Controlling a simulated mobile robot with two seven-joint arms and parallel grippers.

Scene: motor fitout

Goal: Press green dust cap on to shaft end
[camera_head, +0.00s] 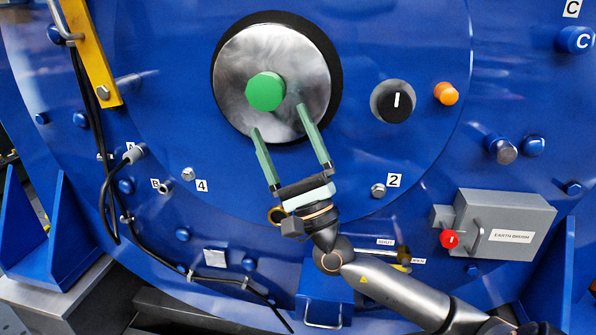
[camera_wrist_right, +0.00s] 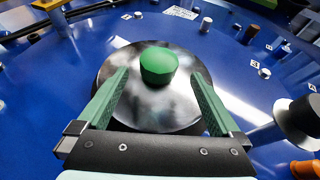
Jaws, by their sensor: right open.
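The green dust cap (camera_head: 265,92) sits at the middle of a round polished metal plate (camera_head: 232,62) on the blue motor face. In the right wrist view the green cap (camera_wrist_right: 158,65) stands out from the plate, beyond the fingertips and between their lines. The shaft end is hidden behind the cap, so I cannot tell how fully it is seated. My right gripper (camera_head: 279,118) is open and empty, its two green fingers below the cap and apart from it. The right gripper's fingers (camera_wrist_right: 164,82) also show in the wrist view. My left gripper is not in view.
A black knob (camera_head: 393,101) and an orange button (camera_head: 446,94) are right of the plate. A grey box (camera_head: 505,226) with a red knob (camera_head: 449,239) is at lower right. Black cables (camera_head: 104,190) and a yellow bar (camera_head: 92,55) are at left.

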